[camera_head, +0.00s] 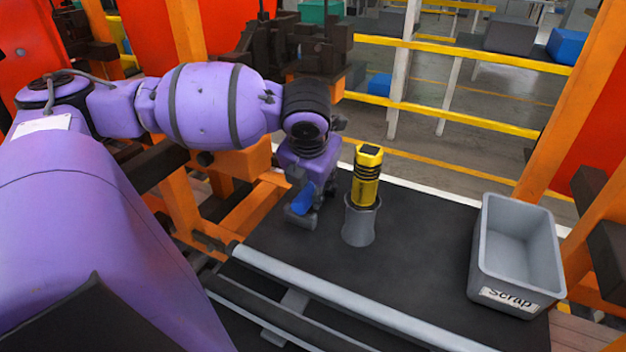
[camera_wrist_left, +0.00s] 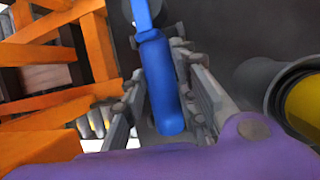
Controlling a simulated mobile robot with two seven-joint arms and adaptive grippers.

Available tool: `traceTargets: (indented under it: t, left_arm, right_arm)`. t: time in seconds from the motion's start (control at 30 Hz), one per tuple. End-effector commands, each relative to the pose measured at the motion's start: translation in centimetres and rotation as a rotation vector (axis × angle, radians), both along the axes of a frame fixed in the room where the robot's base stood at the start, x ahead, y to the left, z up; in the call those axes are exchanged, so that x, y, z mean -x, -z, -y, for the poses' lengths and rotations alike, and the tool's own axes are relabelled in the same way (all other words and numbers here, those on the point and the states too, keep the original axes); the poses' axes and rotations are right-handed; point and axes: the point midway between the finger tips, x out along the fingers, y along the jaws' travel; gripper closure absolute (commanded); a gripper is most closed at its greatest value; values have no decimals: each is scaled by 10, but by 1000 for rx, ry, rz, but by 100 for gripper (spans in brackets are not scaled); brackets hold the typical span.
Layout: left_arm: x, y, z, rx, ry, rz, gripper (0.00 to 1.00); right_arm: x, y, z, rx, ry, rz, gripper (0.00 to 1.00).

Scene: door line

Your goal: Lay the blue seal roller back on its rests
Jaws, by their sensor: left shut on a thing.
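The blue seal roller (camera_wrist_left: 163,85) is between the fingers of my left gripper (camera_wrist_left: 165,100), which is shut on it. In the head view a blue part of the roller (camera_head: 303,200) shows at my left gripper (camera_head: 312,208), low over the left back part of the dark table top (camera_head: 410,260). In the wrist view the roller has a thick body and a thinner blue end toward the top edge. The gripper and wrist hide much of it in the head view. I cannot make out the rests clearly. My right gripper is not in view.
A yellow and black tool (camera_head: 367,180) stands in a grey flared holder (camera_head: 360,222) close right of my left gripper. A grey Scrap bin (camera_head: 484,255) stands at the right. A long grey rail (camera_head: 330,292) crosses the front. Orange frame posts (camera_head: 186,205) stand at left.

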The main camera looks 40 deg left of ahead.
Motion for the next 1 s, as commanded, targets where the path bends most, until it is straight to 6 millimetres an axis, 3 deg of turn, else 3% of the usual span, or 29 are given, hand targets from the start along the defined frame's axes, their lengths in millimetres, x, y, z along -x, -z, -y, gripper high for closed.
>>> traceTargets:
  t: [0.4,0.43,0.57,1.0]
  left_arm:
    - [0,0,0,0,-1,2,100]
    - [0,0,0,0,-1,2,70]
    - [0,0,0,0,-1,2,53]
    - [3,-7,2,-2,1,1,51]
  right_arm:
    - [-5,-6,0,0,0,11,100]
    - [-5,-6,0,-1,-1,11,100]
    - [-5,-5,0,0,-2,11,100]
    - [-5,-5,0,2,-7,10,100]
